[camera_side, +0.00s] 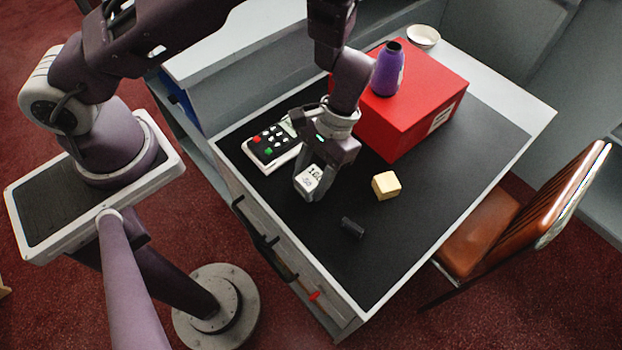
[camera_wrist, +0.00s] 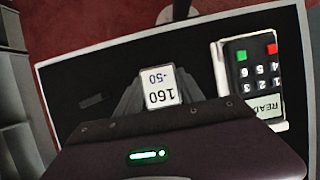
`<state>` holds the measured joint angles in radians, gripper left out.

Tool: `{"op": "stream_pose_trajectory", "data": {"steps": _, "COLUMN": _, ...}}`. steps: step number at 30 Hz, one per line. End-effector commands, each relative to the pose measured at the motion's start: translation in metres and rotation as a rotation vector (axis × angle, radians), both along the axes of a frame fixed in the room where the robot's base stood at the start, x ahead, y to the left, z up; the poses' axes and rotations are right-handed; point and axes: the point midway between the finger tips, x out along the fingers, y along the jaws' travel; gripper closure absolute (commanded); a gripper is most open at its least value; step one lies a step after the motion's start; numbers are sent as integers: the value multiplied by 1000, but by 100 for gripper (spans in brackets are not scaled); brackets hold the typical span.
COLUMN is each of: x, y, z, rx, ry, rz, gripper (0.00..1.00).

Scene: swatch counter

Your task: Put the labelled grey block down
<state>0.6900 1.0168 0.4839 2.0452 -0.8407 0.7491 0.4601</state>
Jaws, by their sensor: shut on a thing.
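The labelled grey block (camera_side: 310,177) is between the fingers of my gripper (camera_side: 312,180) in the side view. Its white label shows printed digits. In the wrist view my gripper (camera_wrist: 152,98) is shut on it, and the label on the block (camera_wrist: 160,86) reads "160" and "-50", upside down. The block is over the black mat (camera_side: 372,245). I cannot tell whether its underside touches the mat, as the fingers hide its lower part.
A keypad device (camera_side: 272,147) lies close left of my gripper. A wooden cube (camera_side: 386,186) and a small dark cylinder (camera_side: 352,228) are to the right. A red box (camera_side: 405,115) with a purple bottle (camera_side: 388,72) on top stands behind. The mat's front right is clear.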

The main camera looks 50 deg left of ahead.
Motion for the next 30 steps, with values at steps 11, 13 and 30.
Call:
{"op": "stream_pose_trajectory", "data": {"steps": 11, "x": 0, "y": 0, "z": -11, "rx": -1, "ry": 0, "rz": 1, "gripper": 97}}
{"op": "stream_pose_trajectory", "data": {"steps": 13, "x": 0, "y": 0, "z": -12, "rx": -1, "ry": -1, "rz": 1, "gripper": 51}}
{"op": "stream_pose_trajectory", "data": {"steps": 30, "x": 12, "y": -1, "z": 16, "rx": -4, "ry": -6, "rz": 0, "gripper": 33}}
